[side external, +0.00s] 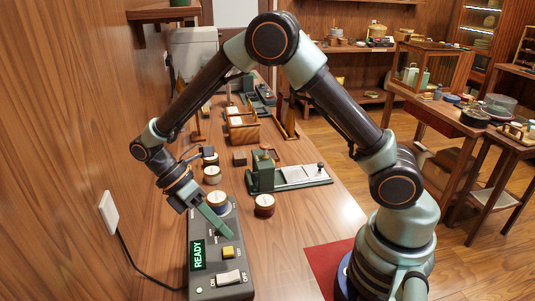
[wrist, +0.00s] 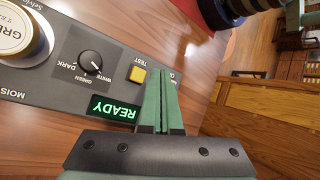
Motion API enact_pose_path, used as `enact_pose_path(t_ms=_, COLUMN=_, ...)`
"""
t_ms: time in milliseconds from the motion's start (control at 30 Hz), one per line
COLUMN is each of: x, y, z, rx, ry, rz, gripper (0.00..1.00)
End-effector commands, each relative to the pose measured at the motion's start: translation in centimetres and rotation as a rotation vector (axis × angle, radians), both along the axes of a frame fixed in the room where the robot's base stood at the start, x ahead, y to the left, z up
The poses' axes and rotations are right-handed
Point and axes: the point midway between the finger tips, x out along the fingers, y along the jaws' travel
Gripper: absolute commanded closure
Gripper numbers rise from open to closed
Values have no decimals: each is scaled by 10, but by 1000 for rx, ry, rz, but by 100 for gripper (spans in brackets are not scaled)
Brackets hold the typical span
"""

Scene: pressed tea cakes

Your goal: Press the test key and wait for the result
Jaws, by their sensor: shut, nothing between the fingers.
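The grey tester panel (side external: 204,229) lies along the left side of the table. Its yellow test key (side external: 228,252) sits right of the green display (side external: 197,255), which reads READY. In the wrist view the yellow key (wrist: 138,75) is marked TEST, and the display (wrist: 112,108) again reads READY. My gripper (side external: 228,234) is shut and empty, with its green fingers above the panel just behind the key.
A rocker switch (side external: 229,277) is at the panel's near end. A round tin (side external: 217,200) stands on the panel's far end, and a dark red tin (side external: 264,205) stands to its right. A green press (side external: 285,177) is farther back.

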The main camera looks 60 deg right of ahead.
Motion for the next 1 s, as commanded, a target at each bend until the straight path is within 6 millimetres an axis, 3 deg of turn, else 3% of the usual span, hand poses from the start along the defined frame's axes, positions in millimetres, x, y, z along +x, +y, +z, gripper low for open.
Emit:
enact_pose_path(t_ms=300, x=0, y=0, z=-27, rx=-1, ry=1, rz=0, gripper=100)
enact_pose_path(t_ms=1000, x=0, y=0, z=-30, rx=0, ry=0, rz=0, gripper=100)
